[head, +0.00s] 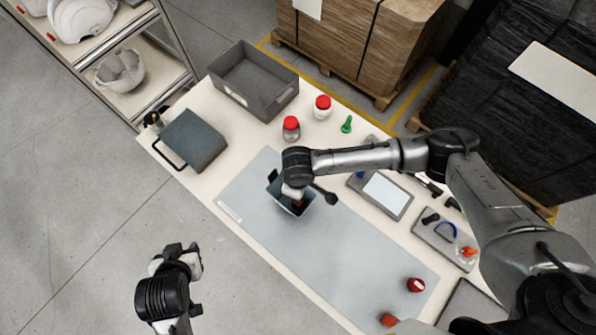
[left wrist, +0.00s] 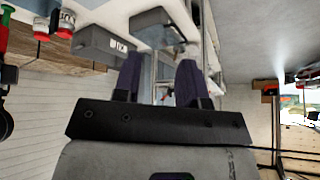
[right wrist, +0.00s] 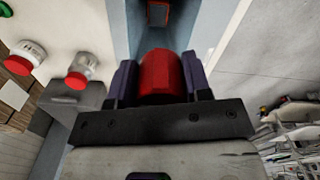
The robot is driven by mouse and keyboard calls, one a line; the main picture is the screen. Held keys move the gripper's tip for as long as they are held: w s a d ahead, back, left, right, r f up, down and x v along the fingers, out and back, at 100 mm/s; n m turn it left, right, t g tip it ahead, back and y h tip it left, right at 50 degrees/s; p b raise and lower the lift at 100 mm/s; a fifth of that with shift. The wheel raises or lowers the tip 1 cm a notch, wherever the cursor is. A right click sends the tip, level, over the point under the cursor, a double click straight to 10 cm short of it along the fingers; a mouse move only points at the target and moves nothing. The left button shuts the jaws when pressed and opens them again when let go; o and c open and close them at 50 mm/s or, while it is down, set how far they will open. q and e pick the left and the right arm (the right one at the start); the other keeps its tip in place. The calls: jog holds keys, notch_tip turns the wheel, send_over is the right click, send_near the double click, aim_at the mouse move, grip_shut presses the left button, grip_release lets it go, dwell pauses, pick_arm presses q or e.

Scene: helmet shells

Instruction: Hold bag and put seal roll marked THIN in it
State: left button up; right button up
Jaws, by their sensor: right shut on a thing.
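The bag (head: 288,206), an open-topped blue-grey pouch, stands on the grey mat. Its blue walls (right wrist: 207,25) also show in the right wrist view, with a reddish piece (right wrist: 158,14) inside. My right gripper (head: 297,200) is over the bag's mouth, shut on a red roll (right wrist: 160,76); no marking is readable on it. A red roll with a pale label (head: 416,285) and another red roll (head: 389,320) sit at the mat's right end, their markings too small to read. My left gripper (head: 183,260) is open and empty (left wrist: 160,75), off the table's front edge, apart from the bag.
A grey bin (head: 253,82) and a dark box with a handle (head: 195,140) stand at the table's left. Two red-lidded jars (head: 323,107) (head: 291,129) and a green piece (head: 347,124) stand behind the mat (head: 340,260). A tablet-like panel (head: 385,193) lies right.

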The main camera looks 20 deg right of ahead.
pick_arm(q)
jog(key=w+f+m+t+y, duration=0.15)
jog(key=w+f, duration=0.25)
jog(key=w, duration=0.4)
jog(key=w+f+m+t+y, duration=0.1)
jog(key=w+f+m+y, duration=0.1)
jog(key=w+f, duration=0.35)
jog(key=n+h, duration=1.9)
jog(key=n, duration=1.1)
send_near(270, 179)
jog(key=shift+m+g, duration=0.25)
jog(key=shift+g, duration=0.1)
jog(key=shift+w+f+x, duration=0.1)
jog(key=shift+f+x, duration=0.1)
jog(key=shift+x, duration=1.5)
jog(key=shift+w+f+x, duration=0.1)
jog(key=shift+f+x, duration=0.05)
jog(key=shift+x, duration=1.6)
jog(key=shift+w+f+x, duration=0.15)
jog(key=shift+f+x, duration=0.05)
jog(key=shift+x, duration=1.5)
jog(key=shift+a, duration=0.15)
